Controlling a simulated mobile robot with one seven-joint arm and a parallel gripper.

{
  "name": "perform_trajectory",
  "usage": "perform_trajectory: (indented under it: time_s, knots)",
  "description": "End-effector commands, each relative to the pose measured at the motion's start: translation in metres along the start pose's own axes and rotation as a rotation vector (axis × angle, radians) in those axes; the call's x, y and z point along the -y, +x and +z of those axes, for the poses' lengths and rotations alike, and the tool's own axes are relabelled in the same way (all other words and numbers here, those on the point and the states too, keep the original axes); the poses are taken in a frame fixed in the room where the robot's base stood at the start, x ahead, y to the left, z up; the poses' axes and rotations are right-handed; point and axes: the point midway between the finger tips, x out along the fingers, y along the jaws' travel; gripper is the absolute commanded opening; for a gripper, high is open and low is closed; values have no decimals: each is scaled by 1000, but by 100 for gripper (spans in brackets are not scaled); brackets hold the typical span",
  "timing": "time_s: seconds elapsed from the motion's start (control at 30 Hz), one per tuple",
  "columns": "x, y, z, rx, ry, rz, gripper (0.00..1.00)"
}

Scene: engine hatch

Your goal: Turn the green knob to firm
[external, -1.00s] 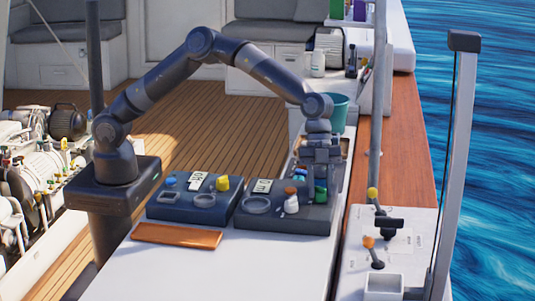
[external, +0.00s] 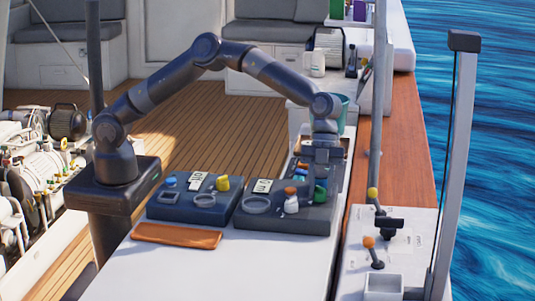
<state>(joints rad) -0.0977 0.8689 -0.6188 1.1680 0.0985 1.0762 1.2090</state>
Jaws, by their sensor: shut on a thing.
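The green knob (external: 321,193) stands at the right end of the right-hand dark panel box (external: 285,220). My gripper (external: 322,186) points down over it, with its fingers shut on the knob. The fingers hide the upper part of the knob. The knob's markings and pointer are too small to read, so its setting cannot be told.
An orange-capped white part (external: 291,201) stands on the same box, close left of my gripper. A second box (external: 198,205) with a yellow knob (external: 223,183) is further left. The white counter (external: 220,270) is clear in front.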

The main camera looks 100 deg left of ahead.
Motion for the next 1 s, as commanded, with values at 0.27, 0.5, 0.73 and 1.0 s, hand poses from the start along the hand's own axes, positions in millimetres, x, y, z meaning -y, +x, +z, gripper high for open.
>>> perform_trajectory:
  time_s: [0.27,0.5,0.73,1.0]
  knots:
    - [0,0,1,1,-1,0,50]
    - [0,0,0,1,-1,0,53]
    - [1,-21,1,0,-2,-3,53]
    - [1,-75,1,1,-1,-4,53]
